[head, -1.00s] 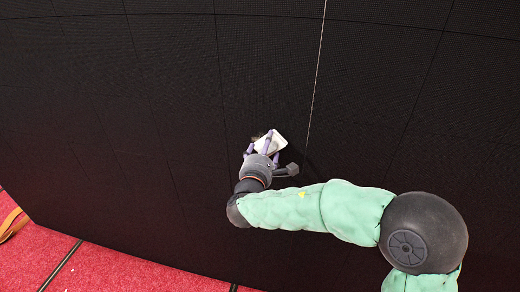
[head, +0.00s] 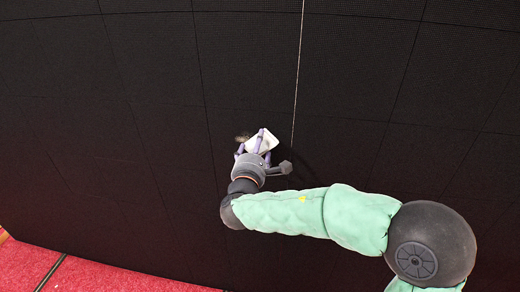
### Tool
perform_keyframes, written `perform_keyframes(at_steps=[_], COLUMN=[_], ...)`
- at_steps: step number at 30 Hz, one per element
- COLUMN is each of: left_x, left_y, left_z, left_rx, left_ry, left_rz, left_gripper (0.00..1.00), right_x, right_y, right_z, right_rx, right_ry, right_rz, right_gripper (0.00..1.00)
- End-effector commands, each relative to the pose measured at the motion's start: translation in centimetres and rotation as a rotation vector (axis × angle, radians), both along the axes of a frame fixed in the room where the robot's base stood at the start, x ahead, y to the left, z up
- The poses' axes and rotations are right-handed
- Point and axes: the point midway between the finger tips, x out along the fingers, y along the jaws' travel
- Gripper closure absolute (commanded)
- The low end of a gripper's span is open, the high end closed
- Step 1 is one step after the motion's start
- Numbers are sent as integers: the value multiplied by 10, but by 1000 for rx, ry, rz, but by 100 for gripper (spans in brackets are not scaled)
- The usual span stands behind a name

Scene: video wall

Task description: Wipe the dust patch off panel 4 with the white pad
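My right gripper (head: 254,152), on the arm coming in from the right, is shut on the white pad (head: 262,141). The pad is tilted and held at the face of the black video wall; I cannot tell whether it touches the surface. A small greyish dust patch (head: 242,137) shows on the wall just left of the pad; the pad and fingers may hide part of it. Panel numbers are not visible. My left gripper is not in view.
The black video wall (head: 150,110) fills most of the view, with faint panel seams. A thin bright vertical seam (head: 298,70) runs right of the pad. Red carpet (head: 95,276) lies at the lower left.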

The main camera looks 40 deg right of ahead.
Motion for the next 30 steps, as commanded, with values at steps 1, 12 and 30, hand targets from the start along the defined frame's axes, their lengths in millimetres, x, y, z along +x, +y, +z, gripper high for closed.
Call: perform_keyframes(at_steps=[1,12,30], left_x=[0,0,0], left_y=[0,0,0], left_z=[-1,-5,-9], left_rx=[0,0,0], left_ry=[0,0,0], left_rz=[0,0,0], left_gripper=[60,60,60], right_x=[5,21,48], right_y=[4,20,45], right_z=[1,0,0], right_rx=[-1,1,0], right_ry=[-2,-2,-2], right_rz=[4,2,3], right_gripper=[65,65,65])
